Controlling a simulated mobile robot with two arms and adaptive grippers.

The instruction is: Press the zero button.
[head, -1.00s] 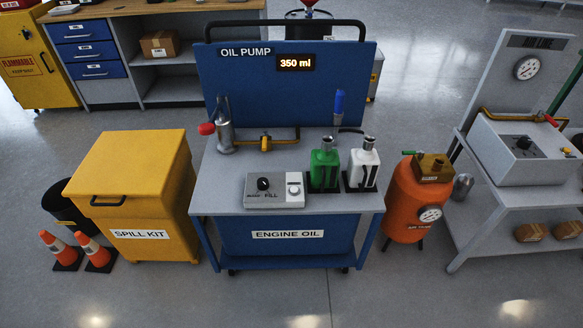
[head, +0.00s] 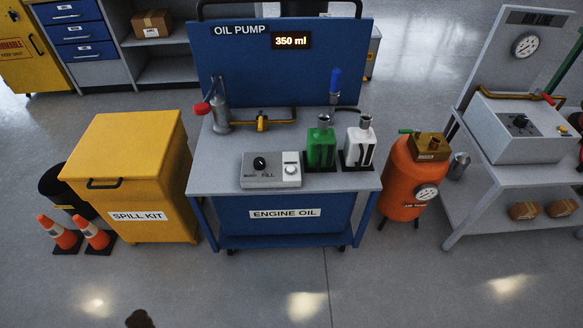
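The oil pump cart (head: 225,170) stands in the middle of the head view, with a lit display (head: 291,41) reading 350 ml. On its top near the front edge sits a grey control box (head: 271,181). The box carries a black knob (head: 260,163) and a pale round control (head: 291,169) on a white plate. Its lettering is too small to read fully, and I cannot make out a zero label. A small dark shape at the bottom edge, left of centre, may be the tip of my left gripper (head: 139,319); its fingers cannot be made out. My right gripper is not in view.
Green (head: 321,148) and white (head: 359,147) bottles stand right of the box. A pump with a red knob (head: 202,108) is behind it. A yellow spill kit bin (head: 130,150) and orange air tank (head: 405,187) flank the cart. The floor in front is clear.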

